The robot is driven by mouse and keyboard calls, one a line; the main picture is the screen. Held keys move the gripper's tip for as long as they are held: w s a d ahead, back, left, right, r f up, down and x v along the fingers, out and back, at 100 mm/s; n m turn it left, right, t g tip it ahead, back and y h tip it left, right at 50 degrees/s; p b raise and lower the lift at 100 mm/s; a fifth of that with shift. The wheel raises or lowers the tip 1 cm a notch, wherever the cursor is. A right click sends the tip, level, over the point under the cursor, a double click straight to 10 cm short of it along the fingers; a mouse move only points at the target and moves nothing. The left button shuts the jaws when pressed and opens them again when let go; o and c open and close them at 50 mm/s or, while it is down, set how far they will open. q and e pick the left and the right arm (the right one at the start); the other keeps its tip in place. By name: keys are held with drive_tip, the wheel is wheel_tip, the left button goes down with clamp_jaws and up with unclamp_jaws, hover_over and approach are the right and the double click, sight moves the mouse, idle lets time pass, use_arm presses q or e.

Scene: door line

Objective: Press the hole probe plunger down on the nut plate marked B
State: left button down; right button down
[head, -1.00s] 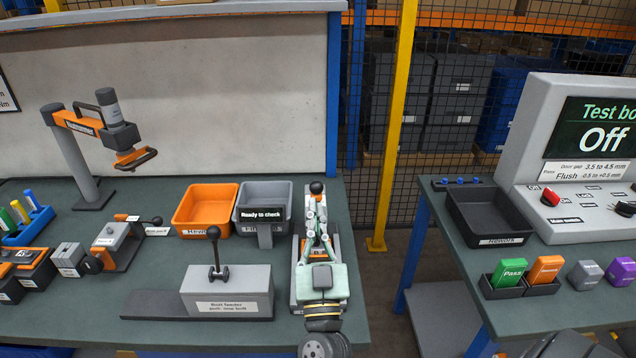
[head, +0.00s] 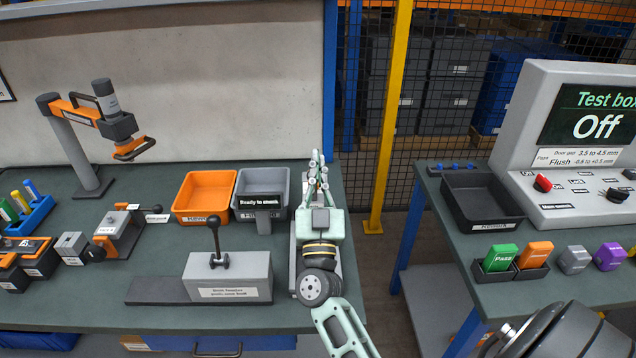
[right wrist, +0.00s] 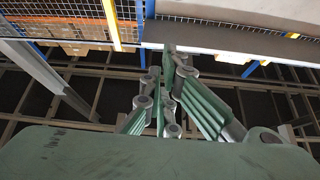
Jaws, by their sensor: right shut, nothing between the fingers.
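My right gripper (head: 316,158) is shut and empty over a grey and orange fixture (head: 338,262) at the bench's right end. My gripper and arm cover most of this fixture. No plunger knob or plate marked B shows clearly there now, and I cannot tell whether the fingers touch anything. In the right wrist view the closed fingers (right wrist: 168,52) point away over floor, fence and bench edge, with no plunger or plate in sight. My left gripper is not in view.
Left of my arm stands a grey block (head: 228,278) with an upright black-knobbed lever (head: 213,222). Behind are an orange bin (head: 205,188) and a grey bin (head: 252,212). A gap separates this bench from the right table, with its black tray (head: 481,205) and test box (head: 570,140).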

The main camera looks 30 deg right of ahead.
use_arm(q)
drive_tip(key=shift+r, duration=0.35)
use_arm(e)
drive_tip(key=shift+w+d+f, duration=0.3)
drive_tip(key=shift+w+f, duration=0.3)
drive_tip(key=shift+f, duration=0.15)
drive_tip(key=shift+w+d+f, duration=0.3)
drive_tip(key=shift+w+f, duration=0.25)
drive_tip(key=shift+f, duration=0.2)
